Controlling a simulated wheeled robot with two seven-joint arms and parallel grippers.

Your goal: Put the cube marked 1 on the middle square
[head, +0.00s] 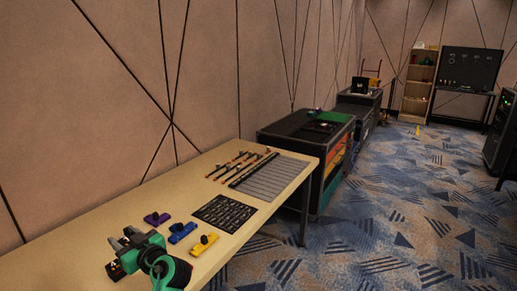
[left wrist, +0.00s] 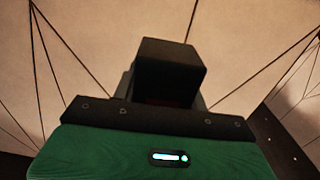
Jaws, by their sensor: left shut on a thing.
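My left gripper (head: 122,246) is over the near left end of the wooden table, shut on a dark, cube-like block. In the left wrist view the block (left wrist: 170,68) stands up beyond the green gripper body, and I see no number on its faces. A dark piece with small red and pale marks (head: 115,269) shows just below the fingers in the head view; I cannot tell whether it is the same block. I cannot make out a middle square. My right gripper is not in view.
On the table (head: 100,217) lie purple (head: 157,218), blue (head: 182,232) and yellow (head: 204,244) pieces with dark knobs. Beyond them are a black patterned panel (head: 225,212), several thin tools (head: 232,166) and a grey slatted mat (head: 274,176). A dark cabinet (head: 297,150) stands past the table's far end.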

